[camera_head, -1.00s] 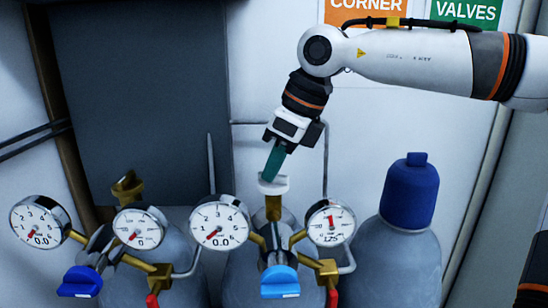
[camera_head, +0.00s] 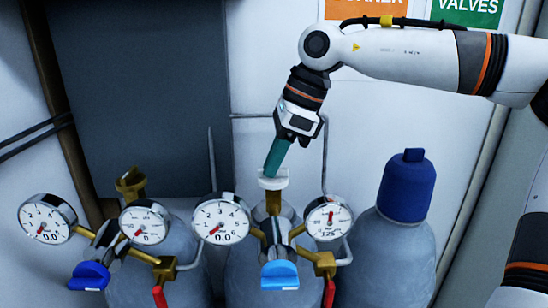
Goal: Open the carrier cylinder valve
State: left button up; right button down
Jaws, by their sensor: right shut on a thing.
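My right gripper (camera_head: 273,172) comes down from above with teal fingers, shut on the white valve knob (camera_head: 273,181). This knob tops the brass valve stem (camera_head: 273,203) of the middle grey cylinder (camera_head: 240,270). Its left gauge (camera_head: 220,221) reads 0.0, with the needle low. Its right gauge (camera_head: 327,219) shows 125 on its face, with the needle near the top. A light blue regulator knob (camera_head: 280,275) and a red handle (camera_head: 329,292) sit below. The fingertips partly cover the knob's top. My left gripper is not in view.
A left cylinder (camera_head: 140,287) has a brass valve (camera_head: 131,183), two gauges and a dark blue knob (camera_head: 91,276). A cylinder with a blue cap (camera_head: 407,190) stands at right. Thin tubes run behind the gauges. A pale wall is close behind.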

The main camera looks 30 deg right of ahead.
jog(key=shift+r, duration=0.15)
jog(key=c, duration=1.5)
grip_release()
jog(key=shift+d, duration=0.1)
jog(key=shift+d+r+b, duration=0.15)
jog(key=shift+r+b, duration=0.15)
jog(key=shift+r, duration=0.05)
jog(key=b+v, duration=0.2)
jog(key=v, duration=0.9)
jog(key=shift+s, duration=0.15)
